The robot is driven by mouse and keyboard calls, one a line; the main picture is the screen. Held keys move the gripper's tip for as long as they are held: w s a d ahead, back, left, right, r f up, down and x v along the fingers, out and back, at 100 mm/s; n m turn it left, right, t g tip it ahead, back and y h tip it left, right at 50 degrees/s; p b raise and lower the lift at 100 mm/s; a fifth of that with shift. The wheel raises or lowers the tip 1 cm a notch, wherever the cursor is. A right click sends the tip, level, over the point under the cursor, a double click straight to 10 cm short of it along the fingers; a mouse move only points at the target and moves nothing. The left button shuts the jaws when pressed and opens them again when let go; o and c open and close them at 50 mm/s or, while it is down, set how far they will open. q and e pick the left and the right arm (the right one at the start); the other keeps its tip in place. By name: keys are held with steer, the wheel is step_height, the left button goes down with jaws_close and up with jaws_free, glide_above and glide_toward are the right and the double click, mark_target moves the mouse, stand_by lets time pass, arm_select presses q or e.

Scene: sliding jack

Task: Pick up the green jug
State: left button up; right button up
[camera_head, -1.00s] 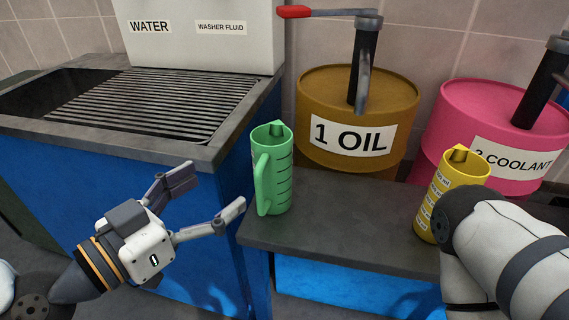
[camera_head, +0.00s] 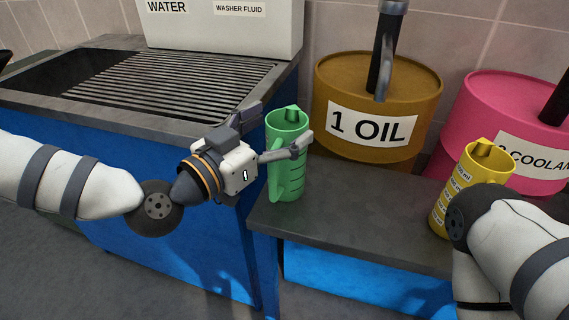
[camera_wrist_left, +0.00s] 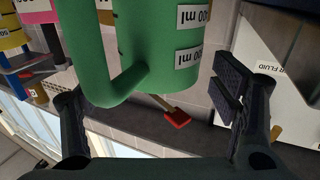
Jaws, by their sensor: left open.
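The green jug (camera_head: 296,180) stands upright on the dark bench at its left end, its handle toward the lower left. My left gripper (camera_head: 277,128) is open at the jug's upper part, with the near finger in front of the jug and the other finger to its left and behind. In the left wrist view the jug (camera_wrist_left: 150,45) shows large between the two spread fingers (camera_wrist_left: 152,108), with a gap visible on the right side. I cannot tell whether a finger touches it. My right arm covers part of the right side; its gripper is not visible.
A yellow jug (camera_head: 482,168) stands on the bench (camera_head: 370,225) beside my right arm. Behind are a brown oil drum (camera_head: 375,90) with a pump and a pink coolant drum (camera_head: 500,105). A grated sink counter (camera_head: 170,90) is at left. The bench between the jugs is clear.

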arm_select(q)
steer(key=c, duration=1.7)
